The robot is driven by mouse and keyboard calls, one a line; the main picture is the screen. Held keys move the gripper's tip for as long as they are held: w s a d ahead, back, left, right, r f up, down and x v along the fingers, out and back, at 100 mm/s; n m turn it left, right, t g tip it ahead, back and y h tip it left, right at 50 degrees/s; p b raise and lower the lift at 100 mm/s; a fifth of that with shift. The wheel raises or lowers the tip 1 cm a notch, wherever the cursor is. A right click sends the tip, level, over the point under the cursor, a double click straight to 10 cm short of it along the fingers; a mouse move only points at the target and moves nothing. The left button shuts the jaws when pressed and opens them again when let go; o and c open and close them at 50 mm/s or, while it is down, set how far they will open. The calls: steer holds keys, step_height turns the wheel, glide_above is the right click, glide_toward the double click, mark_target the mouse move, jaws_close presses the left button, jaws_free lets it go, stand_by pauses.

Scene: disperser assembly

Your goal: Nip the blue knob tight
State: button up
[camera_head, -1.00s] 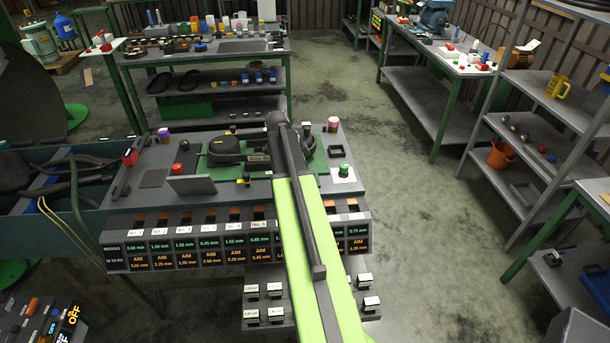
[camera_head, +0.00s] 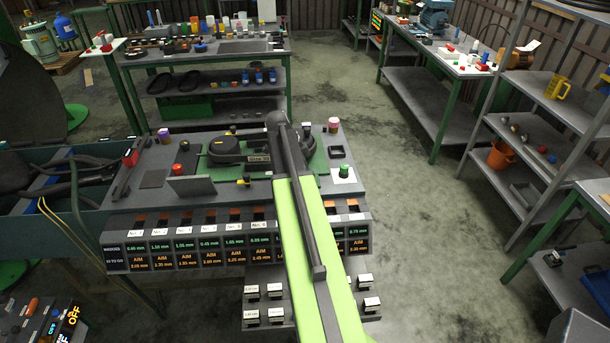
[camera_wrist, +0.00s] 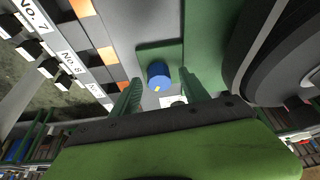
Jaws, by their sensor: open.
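The blue knob (camera_wrist: 159,75) shows in the wrist view on a green plate (camera_wrist: 150,55), with a small yellow mark on it. My gripper (camera_wrist: 160,88) has two green ribbed fingers, spread apart. The knob appears between and just beyond the fingertips, with space to each side; I cannot tell whether the fingers reach around it. In the head view my green arm reaches over the bench, and the blue knob and the fingers are hidden behind it.
A dark round housing (camera_wrist: 285,50) stands close to the right of my gripper in the wrist view. Numbered labels and switches (camera_wrist: 60,60) line the left. In the head view a green button (camera_head: 344,171) and display panels (camera_head: 187,252) are near my arm.

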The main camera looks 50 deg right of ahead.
steer(key=p+v, duration=1.6)
steer(key=v, duration=0.1)
steer(key=shift+r, duration=0.25)
steer(key=w+a+f+n+t+b, duration=0.1)
steer(key=w+a+f+n+b, duration=0.2)
steer(key=a, duration=0.5)
steer(key=a+f+b, duration=0.4)
steer(key=a, duration=0.3)
steer(key=w+a+f+n+t+b, duration=0.1)
steer(key=w+a+f+n+b, duration=0.2)
steer(key=a, duration=0.5)
steer(key=s+a+f+n+y+b, duration=0.1)
steer(key=s+a+n, duration=0.3)
steer(key=a+n, duration=0.5)
steer(key=s+a+f+n+y+b, duration=0.2)
steer(key=s+a+f+n, duration=0.2)
steer(key=a+n, duration=0.5)
steer(key=shift+a+n+t+y, duration=0.3)
steer(key=shift+n+y, duration=0.1)
steer(key=shift+n, duration=0.1)
